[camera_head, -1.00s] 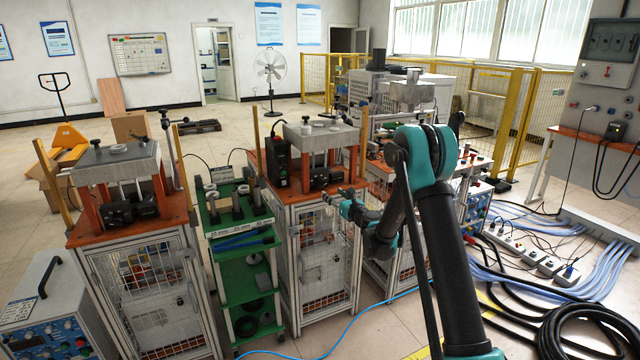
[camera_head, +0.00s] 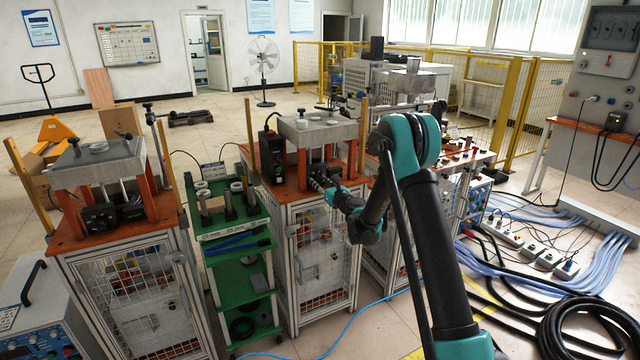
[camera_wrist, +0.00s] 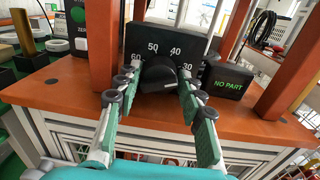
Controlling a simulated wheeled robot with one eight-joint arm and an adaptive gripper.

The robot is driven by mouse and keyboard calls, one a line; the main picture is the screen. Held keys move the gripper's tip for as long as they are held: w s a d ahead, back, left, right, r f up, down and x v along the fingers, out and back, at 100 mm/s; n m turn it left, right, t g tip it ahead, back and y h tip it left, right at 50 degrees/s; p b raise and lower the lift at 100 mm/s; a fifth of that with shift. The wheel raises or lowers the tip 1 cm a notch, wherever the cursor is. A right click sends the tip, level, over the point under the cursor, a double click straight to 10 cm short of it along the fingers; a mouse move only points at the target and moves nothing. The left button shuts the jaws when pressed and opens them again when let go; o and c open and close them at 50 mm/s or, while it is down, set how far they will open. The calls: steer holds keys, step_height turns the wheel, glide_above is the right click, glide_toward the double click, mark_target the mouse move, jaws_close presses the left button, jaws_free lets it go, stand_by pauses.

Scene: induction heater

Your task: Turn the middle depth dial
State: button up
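The middle depth dial (camera_wrist: 158,76) is a black knob on a dark box with the numbers 60, 50, 40 and 30 around it. A light mark on the knob seems to point to the lower right. The box sits on the middle station's orange top, under its grey plate (camera_head: 318,132). My gripper (camera_wrist: 153,84) is open, with one finger on each side of the knob. The fingertips are close to the knob; I cannot tell whether they touch it. In the head view my gripper (camera_head: 317,183) reaches in at the front of this station, and the dial is mostly hidden.
A small box reading NO PART (camera_wrist: 228,84) stands right of the dial. Orange posts (camera_wrist: 104,45) flank it. A green cart (camera_head: 238,250) with cylinders stands left of the station; a similar station (camera_head: 100,165) is farther left. Blue cables lie on the floor at right.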

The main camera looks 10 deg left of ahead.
steer(key=c, duration=0.6)
steer(key=shift+c, duration=0.2)
steer(key=shift+n, duration=0.4)
steer(key=n, duration=0.3)
steer(key=shift+d+n, duration=0.1)
steer(key=shift+n, duration=1.7)
steer(key=o, duration=1.1)
steer(key=shift+o, duration=0.2)
